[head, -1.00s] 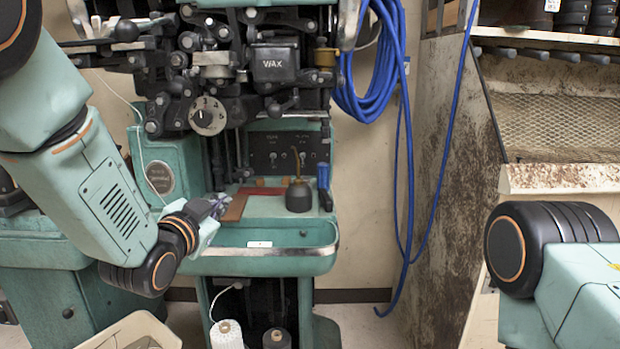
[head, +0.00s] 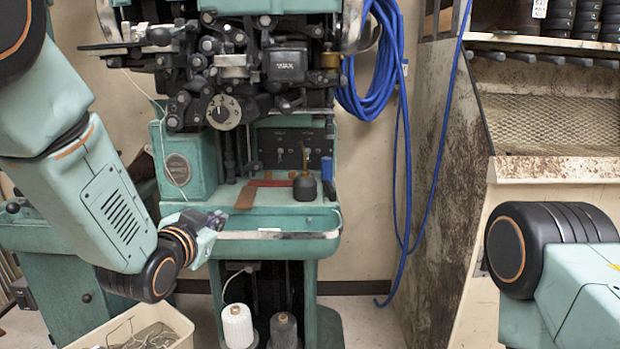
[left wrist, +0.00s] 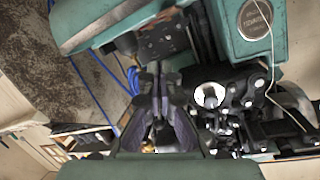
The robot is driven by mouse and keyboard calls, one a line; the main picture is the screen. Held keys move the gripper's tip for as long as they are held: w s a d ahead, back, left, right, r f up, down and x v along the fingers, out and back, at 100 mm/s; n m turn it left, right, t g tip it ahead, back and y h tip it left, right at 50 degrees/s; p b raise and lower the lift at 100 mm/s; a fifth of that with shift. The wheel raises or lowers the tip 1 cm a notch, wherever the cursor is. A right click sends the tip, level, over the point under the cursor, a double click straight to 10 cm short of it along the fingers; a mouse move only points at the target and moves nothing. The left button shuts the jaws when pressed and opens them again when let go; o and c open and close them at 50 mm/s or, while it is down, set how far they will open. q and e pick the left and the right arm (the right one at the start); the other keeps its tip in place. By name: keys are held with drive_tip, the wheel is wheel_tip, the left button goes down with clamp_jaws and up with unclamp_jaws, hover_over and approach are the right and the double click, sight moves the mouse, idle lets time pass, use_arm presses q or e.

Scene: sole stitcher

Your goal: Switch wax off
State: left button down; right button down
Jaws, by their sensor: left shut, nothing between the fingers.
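The stitching machine stands in front of me in the head view. A dark panel (head: 293,147) with two small toggle switches sits low on it, above the green tray. The lettering over the switches is too small to read. A black box marked WAX (head: 278,65) is higher up. My left gripper (head: 217,220) is shut and empty at the tray's left front corner, apart from and below the panel. In the left wrist view the closed fingers (left wrist: 157,72) point toward the dark panel (left wrist: 163,40), with a gap between. My right gripper is out of view.
A numbered dial (head: 224,112) is up left. A blue hose (head: 372,75) hangs at right. Thread cones (head: 237,326) and a bin (head: 185,325) are below.

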use_arm(q)
drive_tip(key=s+a+f+n+g+y+p, duration=0.1)
drive_tip(key=s+a+f+n+g, duration=0.2)
drive_tip(key=s+f, duration=0.7)
drive_tip(key=s+a+f+n+g+y+p, duration=0.15)
drive_tip(key=s+f+g, duration=0.35)
drive_tip(key=s+f, duration=0.5)
drive_tip(key=s+f+n+g+p, duration=0.1)
drive_tip(key=s+f, duration=0.4)
drive_tip(key=s, duration=0.7)
drive_tip(key=s+f+n+g+p, duration=0.1)
drive_tip(key=s+f+g, duration=0.4)
drive_tip(key=s, duration=0.7)
drive_tip(key=shift+a+f+g+p, duration=0.2)
drive_tip(key=shift+g+p, duration=0.5)
drive_tip(key=shift+p, duration=0.2)
drive_tip(key=shift+w+r, duration=0.1)
drive_tip(key=shift+w, duration=0.05)
